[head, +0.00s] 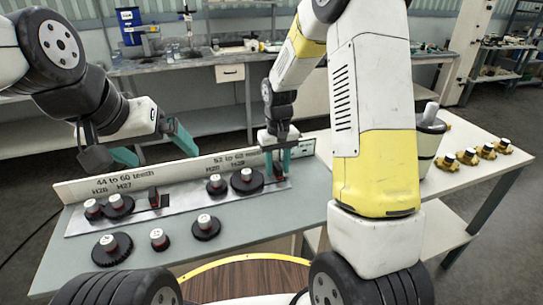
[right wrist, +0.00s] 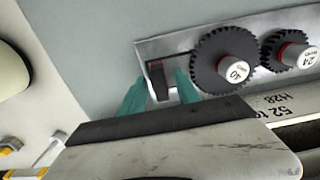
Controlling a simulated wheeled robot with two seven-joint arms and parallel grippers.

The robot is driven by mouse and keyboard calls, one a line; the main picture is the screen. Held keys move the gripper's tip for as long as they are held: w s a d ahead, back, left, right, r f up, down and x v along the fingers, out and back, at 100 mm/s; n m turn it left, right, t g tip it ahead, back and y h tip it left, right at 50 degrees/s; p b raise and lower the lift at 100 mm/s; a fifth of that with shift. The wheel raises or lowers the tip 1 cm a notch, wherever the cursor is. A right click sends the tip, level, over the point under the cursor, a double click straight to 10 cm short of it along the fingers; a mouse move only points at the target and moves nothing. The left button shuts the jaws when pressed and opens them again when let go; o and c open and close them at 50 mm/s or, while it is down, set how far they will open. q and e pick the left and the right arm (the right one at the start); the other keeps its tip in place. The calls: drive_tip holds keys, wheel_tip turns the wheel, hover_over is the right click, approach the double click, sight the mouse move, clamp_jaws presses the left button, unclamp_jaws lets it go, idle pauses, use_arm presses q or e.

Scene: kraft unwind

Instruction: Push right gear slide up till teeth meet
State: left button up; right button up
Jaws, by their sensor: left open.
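The right gear slide shows as a dark block (right wrist: 159,82) in a slot at the end of the metal plate (right wrist: 148,47). My right gripper (head: 278,163) reaches down over it, one teal finger on each side; the fingers also show in the right wrist view (right wrist: 162,88). Whether both fingers press on the block is unclear. On the plate beside it are a large gear marked 40 (right wrist: 208,72) and a smaller gear marked 24 (right wrist: 270,55). Their rims look very close; I cannot tell if teeth touch. My left gripper (head: 155,148) is open and empty above the left side.
A label board (head: 135,180) stands behind the plate. On the left are two more gears (head: 121,206) and a left slide (head: 154,198). Several loose gears (head: 157,240) lie on the table in front. Yellow-based parts (head: 467,157) and a bin (head: 428,140) stand at right.

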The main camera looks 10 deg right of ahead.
clamp_jaws()
drive_tip(key=shift+s+a, duration=0.15)
drive_tip(key=shift+a, duration=0.65)
unclamp_jaws()
drive_tip(key=shift+d, duration=0.1)
wheel_tip(320, 180, up, 8)
drive_tip(key=shift+f, duration=0.1)
